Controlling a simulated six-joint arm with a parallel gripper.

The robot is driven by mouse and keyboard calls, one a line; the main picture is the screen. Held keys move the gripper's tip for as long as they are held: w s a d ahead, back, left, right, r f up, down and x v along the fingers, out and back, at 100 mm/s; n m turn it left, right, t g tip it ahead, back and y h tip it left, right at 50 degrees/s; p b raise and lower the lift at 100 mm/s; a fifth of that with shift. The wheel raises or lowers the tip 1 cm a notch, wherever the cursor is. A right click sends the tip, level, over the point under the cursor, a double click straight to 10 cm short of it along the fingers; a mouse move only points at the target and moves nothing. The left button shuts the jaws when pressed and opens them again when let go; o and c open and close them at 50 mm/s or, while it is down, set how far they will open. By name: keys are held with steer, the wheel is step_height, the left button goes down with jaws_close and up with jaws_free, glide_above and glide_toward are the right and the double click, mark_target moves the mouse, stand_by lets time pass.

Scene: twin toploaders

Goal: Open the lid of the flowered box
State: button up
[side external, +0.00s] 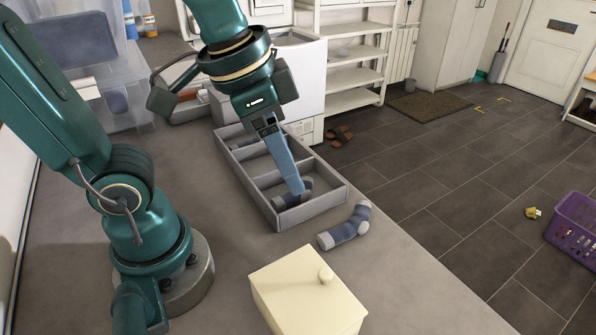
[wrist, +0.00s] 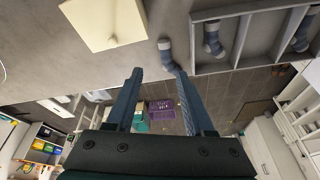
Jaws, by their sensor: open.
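A cream box (side external: 290,300) with a small round knob (side external: 326,276) stands on the grey worktop at the bottom of the side view. No flowers show on the faces I can see, so I cannot tell if it is the flowered box. Its lid looks closed. The box is also in the wrist view (wrist: 90,22), at the upper left. My gripper (side external: 300,190) points down over the near compartment of a grey tray, behind the box and apart from it. In the wrist view its two fingers (wrist: 157,75) are spread with nothing between them.
The grey divided tray (side external: 335,199) holds socks. A loose blue-grey sock (side external: 346,228) lies between tray and box. Clear plastic bins (side external: 115,60) stand at the back left. The worktop left of the box is bare. A purple basket (side external: 575,230) is on the floor.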

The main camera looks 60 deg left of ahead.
mark_target(326, 273)
steer(key=d+f+m+g, duration=0.1)
steer(key=d, duration=0.2)
steer(key=d+f+m+g, duration=0.1)
steer(key=d+f+m, duration=0.1)
steer(key=d, duration=0.1)
steer(key=d+f+m+g, duration=0.1)
steer(key=d+m, duration=0.1)
steer(key=d, duration=0.1)
steer(key=shift+w+f+g+y, duration=0.3)
steer(key=shift+f+g, duration=0.05)
steer(key=shift+g, duration=0.05)
steer(key=shift+s+f, duration=0.2)
steer(key=shift+f, duration=2.5)
steer(key=shift+c, duration=0.3)
jaws_close()
